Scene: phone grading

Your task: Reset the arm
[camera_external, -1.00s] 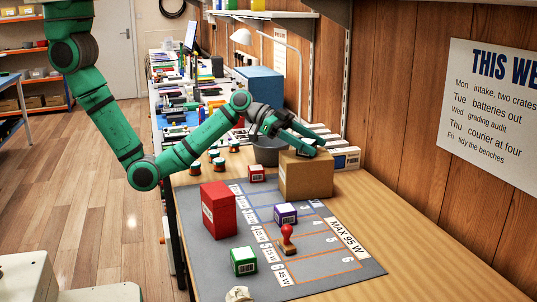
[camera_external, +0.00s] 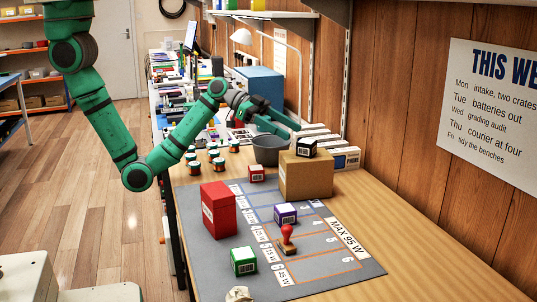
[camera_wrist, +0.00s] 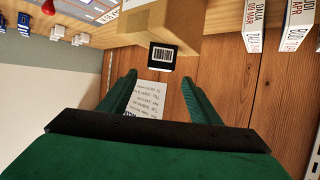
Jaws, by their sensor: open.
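My green arm reaches over the bench from the left. My gripper (camera_external: 285,124) is open and empty, above and behind the grey bucket, up and left of the cardboard box (camera_external: 305,178). In the wrist view my gripper (camera_wrist: 160,75) shows its two fingers spread apart with nothing held between them. A small black cube with a white barcode label (camera_external: 306,147) rests on top of the cardboard box. The cube also shows in the wrist view (camera_wrist: 161,58), beyond the fingertips and apart from them.
A grey mat (camera_external: 210,250) holds a red box (camera_external: 218,210), a purple cube (camera_external: 285,213), a green cube (camera_external: 243,261) and a red stamp (camera_external: 287,240). A small red cube (camera_external: 257,173) and a grey bucket (camera_external: 268,152) stand near the box. White phone boxes (camera_external: 346,158) line the wall.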

